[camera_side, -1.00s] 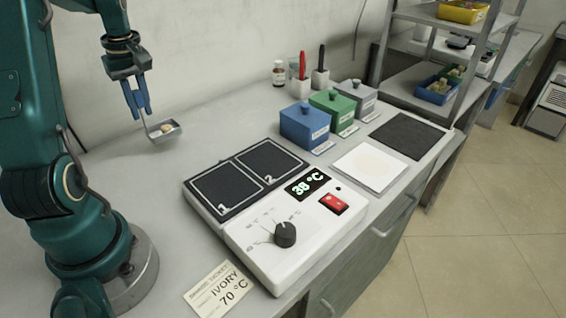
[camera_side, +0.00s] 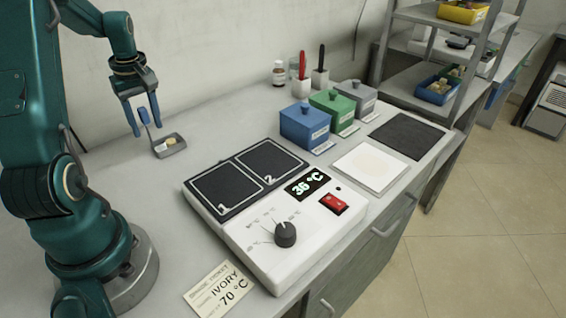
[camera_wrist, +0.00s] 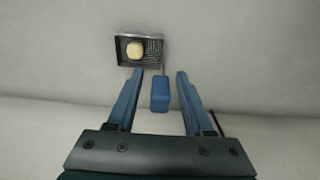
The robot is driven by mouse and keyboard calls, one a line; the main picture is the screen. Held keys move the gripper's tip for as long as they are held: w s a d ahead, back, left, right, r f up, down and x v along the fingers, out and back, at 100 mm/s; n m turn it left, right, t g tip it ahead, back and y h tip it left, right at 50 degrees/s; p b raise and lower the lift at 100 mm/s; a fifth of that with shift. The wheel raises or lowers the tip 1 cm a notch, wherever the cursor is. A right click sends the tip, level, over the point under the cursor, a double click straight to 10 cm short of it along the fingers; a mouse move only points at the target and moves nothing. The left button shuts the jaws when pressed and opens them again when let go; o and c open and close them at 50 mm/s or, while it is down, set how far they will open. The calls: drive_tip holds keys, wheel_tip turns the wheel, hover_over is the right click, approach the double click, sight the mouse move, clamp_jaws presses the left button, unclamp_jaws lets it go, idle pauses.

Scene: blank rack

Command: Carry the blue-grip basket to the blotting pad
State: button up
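The blue-grip basket is a small grey mesh tray (camera_side: 171,147) at the back left of the bench, with a rounded cream piece (camera_wrist: 135,50) in it. Its blue grip (camera_wrist: 160,94) stands up between my fingers. My gripper (camera_side: 143,122) is open, with a finger on either side of the grip; the wrist view shows gaps on both sides. The basket appears to rest on the bench.
The white heating unit (camera_side: 285,235) with two dark plates and a 36 °C display lies between basket and pad. Blue (camera_side: 305,125), green (camera_side: 333,105) and grey (camera_side: 357,97) lidded boxes stand behind. A dark mat (camera_side: 408,136) lies at right. A card (camera_side: 220,290) reads IVORY 70 °C.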

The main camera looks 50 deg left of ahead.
drive_tip(key=r, duration=0.3)
drive_tip(key=d+r, duration=0.1)
drive_tip(key=r, duration=0.7)
drive_tip(key=shift+d+r, duration=0.15)
drive_tip(key=shift+r, duration=0.1)
drive_tip(key=w+d+r+m+t, duration=0.1)
drive_tip(key=d+m+t, duration=0.3)
drive_tip(key=d+m, duration=0.8)
drive_tip(key=d, duration=0.9)
drive_tip(key=shift+d+r, duration=0.15)
drive_tip(key=shift+o, duration=0.4)
drive_tip(key=s+d+f+m+t+h, duration=0.1)
drive_tip(key=s+d+f+m, duration=0.2)
drive_tip(key=d+m, duration=0.3)
drive_tip(key=shift+s+d+f+t, duration=0.15)
drive_tip(key=shift+s+d+t, duration=0.2)
drive_tip(key=shift+s, duration=0.3)
